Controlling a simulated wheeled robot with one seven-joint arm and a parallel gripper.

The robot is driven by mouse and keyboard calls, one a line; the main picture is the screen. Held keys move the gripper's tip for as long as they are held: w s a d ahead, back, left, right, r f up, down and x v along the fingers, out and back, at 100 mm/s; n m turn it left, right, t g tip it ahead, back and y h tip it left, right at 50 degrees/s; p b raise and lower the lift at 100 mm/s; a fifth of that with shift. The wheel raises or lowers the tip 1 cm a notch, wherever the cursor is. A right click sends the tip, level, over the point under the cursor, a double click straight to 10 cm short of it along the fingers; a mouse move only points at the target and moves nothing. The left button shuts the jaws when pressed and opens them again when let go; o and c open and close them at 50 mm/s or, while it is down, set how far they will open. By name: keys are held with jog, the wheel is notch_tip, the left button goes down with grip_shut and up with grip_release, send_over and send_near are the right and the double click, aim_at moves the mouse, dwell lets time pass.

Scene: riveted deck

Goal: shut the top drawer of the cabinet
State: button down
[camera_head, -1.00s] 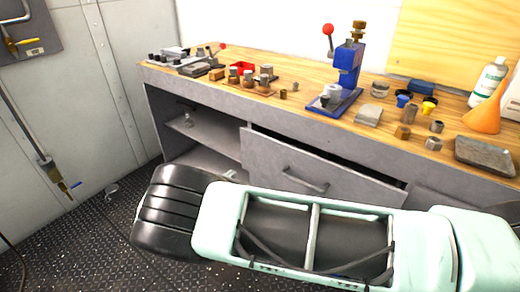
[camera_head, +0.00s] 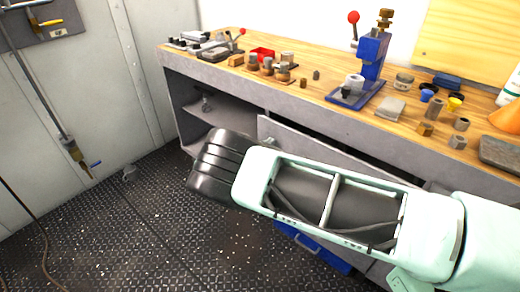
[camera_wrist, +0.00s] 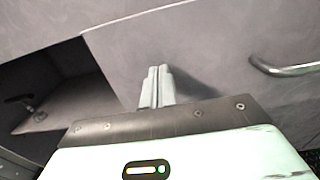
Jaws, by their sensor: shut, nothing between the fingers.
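The top drawer's grey front (camera_head: 292,138) is in the head view, on the bench cabinet (camera_head: 235,88). A dark gap shows above the front, so the drawer stands partly open. My arm covers its lower part and handle there. In the wrist view the drawer front (camera_wrist: 215,45) fills the upper right, with a metal bar handle (camera_wrist: 285,69) at the right. My gripper (camera_wrist: 158,72) is shut and empty, its fingertips in front of the drawer face, left of the handle. I cannot tell whether they touch it.
An open compartment with a shelf (camera_head: 198,110) lies left of the drawer. A blue drawer or box (camera_head: 318,250) with a handle shows below my arm. A blue press (camera_head: 370,60) and small parts stand on the wooden top.

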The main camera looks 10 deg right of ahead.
aim_at(278, 136)
jog(key=shift+w+d, duration=0.15)
jog(key=shift+d, duration=0.1)
jog(key=b+x, duration=0.1)
jog(key=x, duration=0.3)
jog(key=shift+d+f, duration=0.1)
jog(key=shift+d, duration=0.1)
jog(key=shift+w+d, duration=0.25)
